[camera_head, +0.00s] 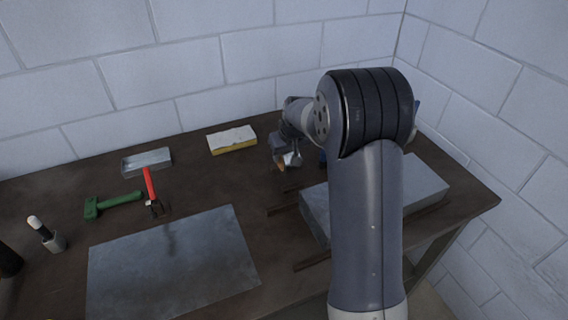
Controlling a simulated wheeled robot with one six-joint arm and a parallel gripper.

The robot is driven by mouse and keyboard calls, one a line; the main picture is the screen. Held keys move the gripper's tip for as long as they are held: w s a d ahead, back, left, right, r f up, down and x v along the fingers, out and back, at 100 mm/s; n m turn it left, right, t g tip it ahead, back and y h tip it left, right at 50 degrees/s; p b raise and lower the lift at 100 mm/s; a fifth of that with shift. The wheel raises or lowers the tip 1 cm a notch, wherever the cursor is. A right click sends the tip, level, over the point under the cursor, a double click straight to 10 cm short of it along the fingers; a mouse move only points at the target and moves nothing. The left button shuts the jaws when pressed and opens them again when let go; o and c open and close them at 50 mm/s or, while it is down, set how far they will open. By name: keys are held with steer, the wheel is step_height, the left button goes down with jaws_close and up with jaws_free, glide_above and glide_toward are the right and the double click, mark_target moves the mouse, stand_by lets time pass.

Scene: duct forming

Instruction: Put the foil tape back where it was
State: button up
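My gripper (284,153) is near the back of the table, partly hidden by my own arm. A small silvery shape with a brownish spot (284,164) shows at its fingertips, close to the tabletop. It may be the foil tape, but it is too small and covered to be sure. I cannot see whether the fingers are open or closed around it. No other roll of tape shows clearly.
The dark table (220,177) carries a metal sheet (170,268), a green-handled tool (115,204), red-handled snips (150,186), a metal tray (146,161), a yellow-and-white block (231,140) and a grey duct piece (424,182). Walls close the back and right.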

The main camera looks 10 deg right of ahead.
steer(key=shift+f, duration=1.85)
steer(key=shift+f, duration=0.25)
steer(key=o, duration=1)
steer(key=shift+r, duration=0.1)
steer(key=shift+r, duration=0.1)
steer(key=shift+r, duration=0.25)
steer(key=v, duration=1.1)
steer(key=shift+s+d+r+b, duration=0.1)
steer(key=shift+s+r+b, duration=0.1)
steer(key=shift+r+b, duration=0.15)
steer(key=shift+f, duration=0.1)
